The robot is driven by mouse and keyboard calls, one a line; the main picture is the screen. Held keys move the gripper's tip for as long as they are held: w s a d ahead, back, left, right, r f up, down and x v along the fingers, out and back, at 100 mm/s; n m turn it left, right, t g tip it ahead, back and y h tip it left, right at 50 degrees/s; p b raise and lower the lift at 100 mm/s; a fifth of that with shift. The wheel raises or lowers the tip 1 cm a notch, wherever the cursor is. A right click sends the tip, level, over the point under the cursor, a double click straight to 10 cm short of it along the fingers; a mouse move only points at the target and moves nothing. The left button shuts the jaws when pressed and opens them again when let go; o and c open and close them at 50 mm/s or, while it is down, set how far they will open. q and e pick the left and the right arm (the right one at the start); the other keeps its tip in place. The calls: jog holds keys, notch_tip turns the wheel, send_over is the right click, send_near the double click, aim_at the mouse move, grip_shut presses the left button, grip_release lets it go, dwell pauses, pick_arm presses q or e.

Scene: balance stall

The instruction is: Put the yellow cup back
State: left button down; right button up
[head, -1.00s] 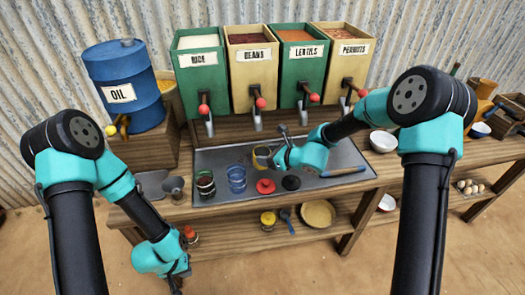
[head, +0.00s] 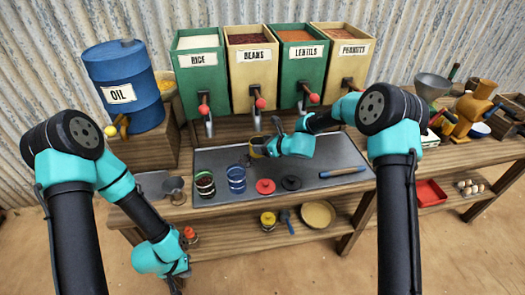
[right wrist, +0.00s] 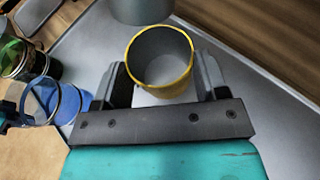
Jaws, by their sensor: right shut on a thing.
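The yellow cup (head: 257,147) is below the beans spout, over the back part of the metal tray (head: 330,160). In the right wrist view the cup (right wrist: 187,72) shows its yellow rim and grey inside and looks empty. My right gripper (head: 268,146) is shut on the cup, with one finger on each side in the right wrist view (right wrist: 162,80). I cannot tell whether the cup touches the tray. My left gripper (head: 178,283) hangs low at the left, in front of the bench and away from the cup; its fingers are too small to read.
A blue cup (head: 236,180) and a jar of dark beans (head: 205,184) stand at the tray's left front. Dispensers with red-knobbed levers, including beans (head: 253,70), stand behind.

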jog(key=shift+w+f, duration=0.15)
jog(key=shift+f, duration=1.6)
jog(key=shift+f, duration=0.15)
jog(key=o, duration=1)
jog(key=v, duration=1.7)
jog(key=shift+d, duration=0.2)
